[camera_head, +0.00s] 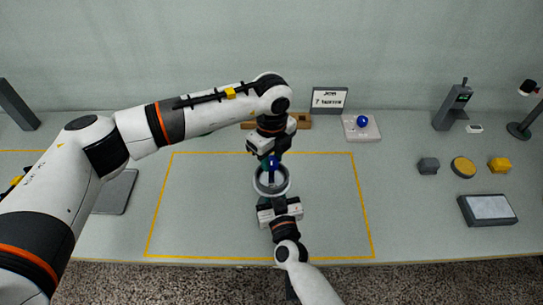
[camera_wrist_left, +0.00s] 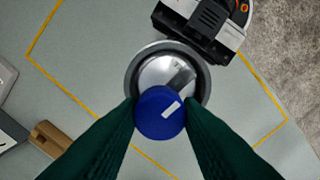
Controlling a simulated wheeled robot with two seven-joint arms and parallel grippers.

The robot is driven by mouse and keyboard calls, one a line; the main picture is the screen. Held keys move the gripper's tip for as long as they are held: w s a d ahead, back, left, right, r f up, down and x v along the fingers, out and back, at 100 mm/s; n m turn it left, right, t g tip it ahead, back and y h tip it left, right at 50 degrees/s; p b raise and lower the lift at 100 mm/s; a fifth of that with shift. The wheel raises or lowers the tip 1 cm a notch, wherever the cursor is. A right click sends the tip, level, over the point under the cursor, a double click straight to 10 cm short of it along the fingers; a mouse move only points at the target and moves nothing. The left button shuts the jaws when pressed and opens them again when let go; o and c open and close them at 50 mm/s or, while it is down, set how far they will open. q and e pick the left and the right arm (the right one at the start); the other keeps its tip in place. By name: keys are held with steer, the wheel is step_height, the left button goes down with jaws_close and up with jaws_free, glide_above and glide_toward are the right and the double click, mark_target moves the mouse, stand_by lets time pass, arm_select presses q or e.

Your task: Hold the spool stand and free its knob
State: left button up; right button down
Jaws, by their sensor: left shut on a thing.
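The spool stand (camera_head: 257,184) is a round grey metal piece inside the yellow outline, near its middle; its metal top (camera_wrist_left: 165,70) also shows in the left wrist view. The blue knob (camera_wrist_left: 158,115), with a white mark, is over the stand's near side in that view. My left gripper (camera_wrist_left: 160,112) is shut on the knob, one dark green finger on each side. I cannot tell whether the knob still touches the stand. My right gripper (camera_head: 279,202) is right against the stand's front side. Its fingertips are hidden, so its grip is unclear.
A yellow outline (camera_head: 159,205) marks the worktop. At the back are a wooden block (camera_head: 303,121), a small sign (camera_head: 329,99) and a pale plate with a blue ball (camera_head: 362,121). Several small items and a tablet (camera_head: 487,209) lie right. The outlined area's right side is clear.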

mark_target(271, 160)
steer(key=shift+s+f, duration=0.15)
steer(key=shift+f, duration=0.1)
arm_select(q)
steer(key=o, duration=1)
steer(key=shift+r, duration=0.1)
step_height(271, 160, up, 12)
steer(key=shift+f, duration=0.1)
arm_select(e)
steer(key=c, duration=1.3)
jaws_free()
steer(key=shift+o, duration=1.2)
steer(key=shift+r, duration=0.1)
